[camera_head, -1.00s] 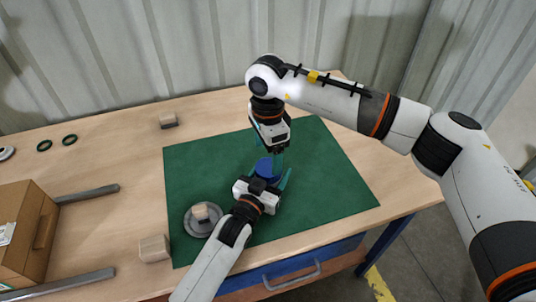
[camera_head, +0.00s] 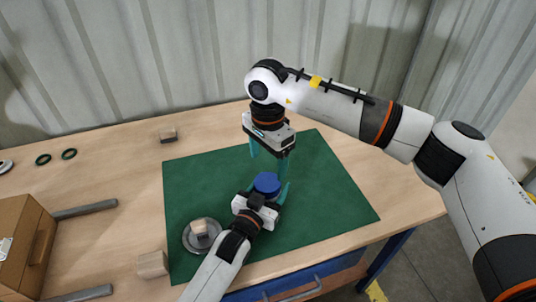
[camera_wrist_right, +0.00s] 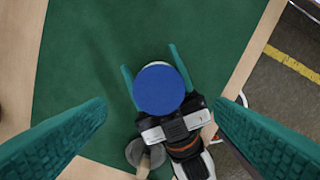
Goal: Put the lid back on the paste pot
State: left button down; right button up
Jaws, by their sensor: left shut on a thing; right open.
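A round blue lid (camera_head: 266,183) sits on top of the paste pot, and it fills the middle of the right wrist view (camera_wrist_right: 159,90). Only a pale sliver of the pot (camera_wrist_right: 155,64) shows past the lid's far edge; the rest is hidden. The lid looks flat, but its seating on the rim cannot be seen. My left gripper (camera_head: 268,192) is shut on the pot, one finger on each side. My right gripper (camera_head: 267,164) is open and empty just above the lid, its fingers (camera_wrist_right: 160,106) wide apart and clear of it.
The mat's right side is clear.

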aim_at(268, 182)
notch_tip(268, 182, down, 7)
jog(key=shift+f, duration=0.1)
dwell(0.3)
jog(key=c, duration=1)
jog(key=m, duration=0.3)
jog(key=shift+s, duration=0.1)
jog(key=o, duration=1.1)
